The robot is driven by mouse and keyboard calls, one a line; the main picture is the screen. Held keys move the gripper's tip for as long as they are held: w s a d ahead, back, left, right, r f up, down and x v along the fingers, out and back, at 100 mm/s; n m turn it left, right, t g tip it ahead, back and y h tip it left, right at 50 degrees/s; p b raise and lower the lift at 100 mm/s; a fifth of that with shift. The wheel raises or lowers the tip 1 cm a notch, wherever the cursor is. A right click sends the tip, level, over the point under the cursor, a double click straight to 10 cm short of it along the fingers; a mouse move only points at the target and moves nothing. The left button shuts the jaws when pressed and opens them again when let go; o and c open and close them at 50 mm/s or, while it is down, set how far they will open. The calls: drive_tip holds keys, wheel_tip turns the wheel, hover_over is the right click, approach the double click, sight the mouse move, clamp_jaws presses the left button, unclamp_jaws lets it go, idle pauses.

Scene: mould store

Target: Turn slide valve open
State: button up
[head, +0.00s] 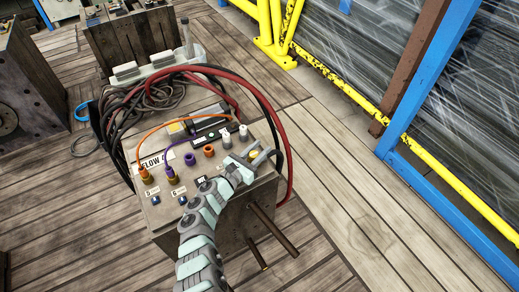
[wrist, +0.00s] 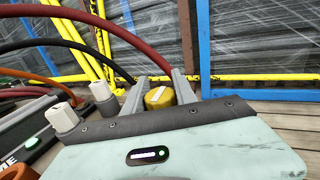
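A yellow knob (wrist: 159,98) with a white mark on top shows between my fingers in the wrist view. It also shows as a small yellow spot (head: 254,156) at the right end of the control box top in the head view. No label on it is readable as a slide valve. My gripper (head: 262,155) reaches over the box from the front. Its two fingers (wrist: 159,78) stand apart, one on each side of the knob. Whether they press on it cannot be told. The knob's lower part is hidden behind my gripper body.
The box (head: 215,205) also bears orange and purple plugs (head: 190,158), two pale knobs (wrist: 84,106), a lit green button and cables. Red and black hoses (head: 270,110) arch close behind my gripper. Two rods stick out in front. A yellow rail (head: 345,85) stands beyond; the floor at right is clear.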

clamp_jaws()
drive_tip(key=shift+t+y+p, duration=0.3)
drive_tip(key=shift+y+p, duration=0.1)
drive_tip(key=shift+p, duration=0.1)
drive_tip(key=shift+r+n, duration=0.1)
drive_tip(key=shift+n, duration=0.3)
drive_tip(key=shift+w+a+t+y+p, duration=0.1)
drive_tip(key=shift+a+t+y+p, duration=0.05)
drive_tip(key=shift+t+y+p, duration=0.3)
drive_tip(key=o, duration=0.5)
unclamp_jaws()
